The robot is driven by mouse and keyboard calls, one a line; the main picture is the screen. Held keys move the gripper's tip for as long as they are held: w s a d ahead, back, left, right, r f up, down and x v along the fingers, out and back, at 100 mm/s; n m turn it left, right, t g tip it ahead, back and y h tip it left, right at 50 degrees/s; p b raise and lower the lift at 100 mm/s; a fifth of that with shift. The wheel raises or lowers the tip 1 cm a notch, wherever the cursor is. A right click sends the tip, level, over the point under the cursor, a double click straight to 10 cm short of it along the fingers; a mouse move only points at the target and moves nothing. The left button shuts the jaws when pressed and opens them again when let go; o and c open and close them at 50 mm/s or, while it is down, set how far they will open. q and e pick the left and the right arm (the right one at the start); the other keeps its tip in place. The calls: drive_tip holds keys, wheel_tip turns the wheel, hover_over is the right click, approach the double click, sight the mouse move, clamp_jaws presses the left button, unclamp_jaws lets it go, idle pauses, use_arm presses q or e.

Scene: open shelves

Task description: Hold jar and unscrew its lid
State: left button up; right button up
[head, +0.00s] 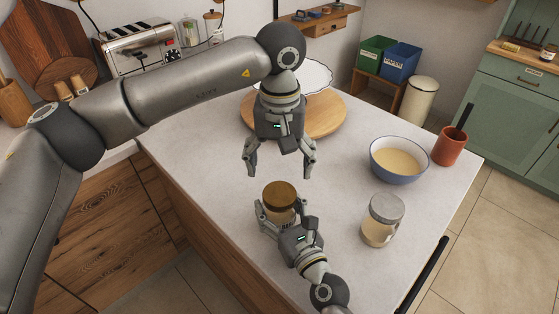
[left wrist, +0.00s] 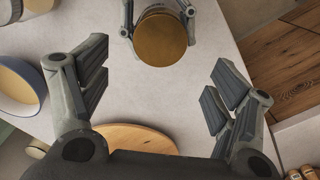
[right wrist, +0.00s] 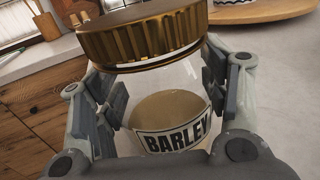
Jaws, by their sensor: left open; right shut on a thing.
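A glass jar (right wrist: 165,95) with a ribbed brass-coloured lid (right wrist: 143,35) and a "BARLEY" label stands near the front of the counter. Its lid also shows in the head view (head: 280,191) and the left wrist view (left wrist: 160,38). My right gripper (head: 284,213) is shut on the jar's glass body, a finger on each side, below the lid. My left gripper (head: 280,172) points down, open and empty, above and behind the jar. In the left wrist view the lid lies beyond the open fingers (left wrist: 158,92), not between them. The lid sits on the jar's mouth.
A blue-rimmed bowl (head: 398,160) and a terracotta cup (head: 449,146) are farther right. A round wooden board (head: 325,120) with a white plate lies behind my left gripper. The counter (head: 220,160) is clear to the left.

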sight(279, 194)
use_arm(q)
drive_tip(key=m, duration=0.3)
drive_tip(key=shift+m, duration=0.4)
drive_tip(key=shift+f, duration=4.05)
use_arm(e)
drive_tip(key=shift+f, duration=0.1)
use_arm(q)
drive_tip(key=shift+c, duration=0.2)
